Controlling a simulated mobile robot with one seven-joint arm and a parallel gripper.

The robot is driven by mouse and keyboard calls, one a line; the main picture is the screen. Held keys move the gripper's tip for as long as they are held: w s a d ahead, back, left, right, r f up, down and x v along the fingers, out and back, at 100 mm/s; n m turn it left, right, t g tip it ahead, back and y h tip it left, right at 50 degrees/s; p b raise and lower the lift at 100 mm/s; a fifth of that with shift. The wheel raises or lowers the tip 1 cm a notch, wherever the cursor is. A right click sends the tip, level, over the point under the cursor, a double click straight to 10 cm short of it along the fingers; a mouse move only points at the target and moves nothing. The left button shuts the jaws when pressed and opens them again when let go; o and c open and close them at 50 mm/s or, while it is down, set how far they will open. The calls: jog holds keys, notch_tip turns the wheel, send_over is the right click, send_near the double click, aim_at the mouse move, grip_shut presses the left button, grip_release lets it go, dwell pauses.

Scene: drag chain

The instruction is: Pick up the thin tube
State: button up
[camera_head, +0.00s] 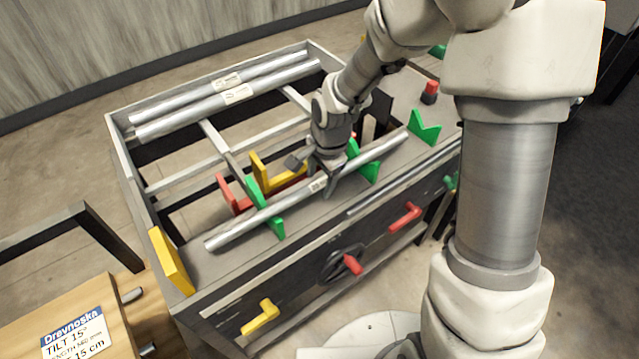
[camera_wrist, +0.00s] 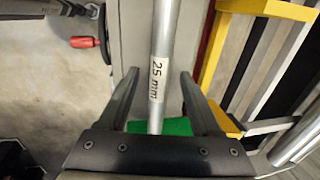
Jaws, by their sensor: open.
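A long grey metal tube (camera_head: 290,203) lies along the front of the bench, resting in green V-shaped holders (camera_head: 367,163). In the wrist view this tube (camera_wrist: 163,40) bears a "25 mm" label. My gripper (camera_head: 327,188) is over the tube near its label. In the wrist view my gripper (camera_wrist: 158,80) is open, with one finger on each side of the tube and visible gaps between. Two other metal tubes (camera_head: 180,116) lie side by side at the back of the bench with labels I cannot read.
The bench frame (camera_head: 128,180) has open gaps behind the tube. A yellow bracket (camera_head: 262,170) and a red bracket (camera_head: 228,197) stand close behind it. Red handles (camera_head: 405,217) and a yellow handle (camera_head: 260,317) stick out in front. A wooden table (camera_head: 60,310) stands at lower left.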

grip_shut()
dwell(1.4)
